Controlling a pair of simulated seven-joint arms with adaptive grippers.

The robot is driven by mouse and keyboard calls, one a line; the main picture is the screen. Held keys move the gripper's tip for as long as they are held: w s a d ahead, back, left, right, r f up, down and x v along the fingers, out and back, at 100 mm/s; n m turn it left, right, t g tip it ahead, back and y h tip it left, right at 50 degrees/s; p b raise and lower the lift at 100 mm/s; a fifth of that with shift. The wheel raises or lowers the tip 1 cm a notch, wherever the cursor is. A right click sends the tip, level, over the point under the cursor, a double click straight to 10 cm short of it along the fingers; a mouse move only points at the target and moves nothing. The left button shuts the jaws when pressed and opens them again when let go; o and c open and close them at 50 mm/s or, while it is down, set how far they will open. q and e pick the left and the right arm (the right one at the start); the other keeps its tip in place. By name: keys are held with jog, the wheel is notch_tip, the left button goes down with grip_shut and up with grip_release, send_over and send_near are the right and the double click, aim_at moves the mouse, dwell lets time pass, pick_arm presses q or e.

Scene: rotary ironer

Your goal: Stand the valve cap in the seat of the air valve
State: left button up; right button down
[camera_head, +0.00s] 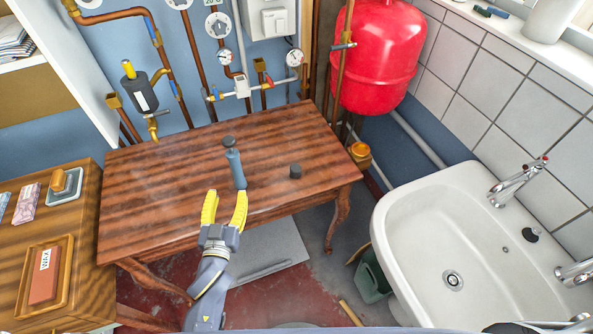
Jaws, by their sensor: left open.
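A small dark cylinder (295,171) stands upright on the right part of the wooden table (165,180). A blue-grey handle-like piece (236,168) is near the table's middle, with a dark round piece (229,141) at its far end. I cannot tell for certain which of these is the valve cap and which is the air valve; no seat opening is clear. My left gripper (226,193), with yellow fingers, is open near the table's front edge. Its right fingertip appears close to the near end of the blue-grey piece; contact is unclear. My right gripper is out of view.
Copper pipes and gauges (224,57) line the wall behind the table, beside a red tank (378,55). A white sink (430,235) stands to the right. A wooden cabinet (85,215) with trays is at the left. The table's left part is clear.

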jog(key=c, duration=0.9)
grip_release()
